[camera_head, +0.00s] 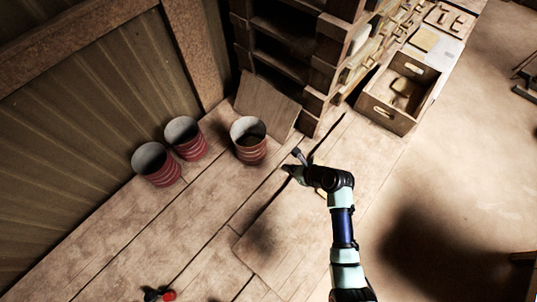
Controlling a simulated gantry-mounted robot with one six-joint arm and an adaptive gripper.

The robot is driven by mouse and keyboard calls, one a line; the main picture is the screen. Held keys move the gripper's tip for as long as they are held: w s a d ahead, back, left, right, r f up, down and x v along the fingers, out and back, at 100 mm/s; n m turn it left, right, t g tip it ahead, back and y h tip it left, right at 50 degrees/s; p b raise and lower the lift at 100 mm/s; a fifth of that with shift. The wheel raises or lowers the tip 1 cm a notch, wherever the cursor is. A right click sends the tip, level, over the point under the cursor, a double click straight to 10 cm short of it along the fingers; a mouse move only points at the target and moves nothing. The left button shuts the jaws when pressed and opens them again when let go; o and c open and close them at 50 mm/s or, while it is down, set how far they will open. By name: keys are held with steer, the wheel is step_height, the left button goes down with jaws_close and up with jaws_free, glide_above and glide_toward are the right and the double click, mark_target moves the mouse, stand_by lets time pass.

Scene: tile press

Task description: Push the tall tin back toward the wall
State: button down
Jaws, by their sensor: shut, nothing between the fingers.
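Three open-topped red tins with pale bands stand on the plank surface. One tin (156,165) and a second tin (186,139) stand side by side near the corrugated wall (80,120). A third tin (249,140) stands apart, further right, in front of a leaning board. I cannot tell for sure from this high view which is the tall tin. My gripper (291,169) is shut and empty. It is to the right of the third tin and a little lower in the picture, with a gap between them.
A brown board (268,103) leans behind the third tin. Wooden shelving (322,70) stands at the back. A wooden crate (399,93) sits to the right. A small red-and-black object (159,294) lies at the bottom left.

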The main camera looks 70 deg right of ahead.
mark_target(263, 157)
steer(key=b+x, duration=0.2)
steer(key=x, duration=0.5)
steer(key=shift+w+f, duration=0.2)
steer(key=shift+f, duration=0.15)
steer(key=w, duration=0.1)
steer(key=w+d, duration=0.1)
steer(key=w, duration=0.1)
steer(key=shift+w+d, duration=0.2)
steer(key=shift+d, duration=0.05)
steer(key=shift+w+d, duration=0.15)
steer(key=shift+w, duration=0.1)
